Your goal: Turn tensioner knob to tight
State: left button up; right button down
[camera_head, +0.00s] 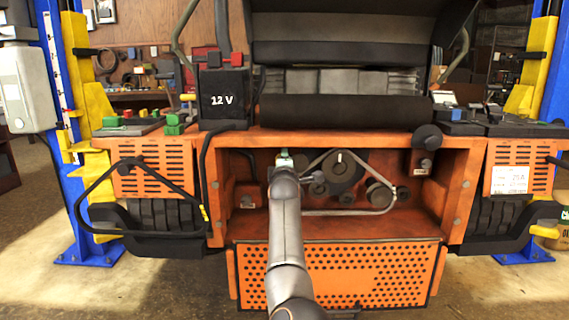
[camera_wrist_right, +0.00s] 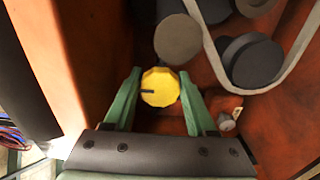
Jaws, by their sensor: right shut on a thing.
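The yellow tensioner knob (camera_wrist_right: 160,92) shows in the right wrist view, with a short dark mark pointing left. My right gripper (camera_wrist_right: 160,78) is shut on it, one green finger on each side. In the head view my right arm reaches from the bottom middle into the orange mower's open bay, and my right gripper (camera_head: 284,161) is at the bay's left part. The knob is hidden there behind the arm. My left gripper is in neither view.
A grey belt (camera_head: 345,212) runs around dark pulleys (camera_head: 342,172) just right of my right gripper. The bay's orange walls (camera_head: 440,185) stand close around. A perforated orange panel (camera_head: 375,275) hangs below. Blue lift posts (camera_head: 60,100) stand at the sides.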

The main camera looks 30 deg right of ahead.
jog(key=shift+r, duration=0.15)
jog(key=shift+c, duration=1.1)
grip_release()
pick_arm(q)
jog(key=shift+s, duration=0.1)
pick_arm(e)
jog(key=shift+f, duration=0.2)
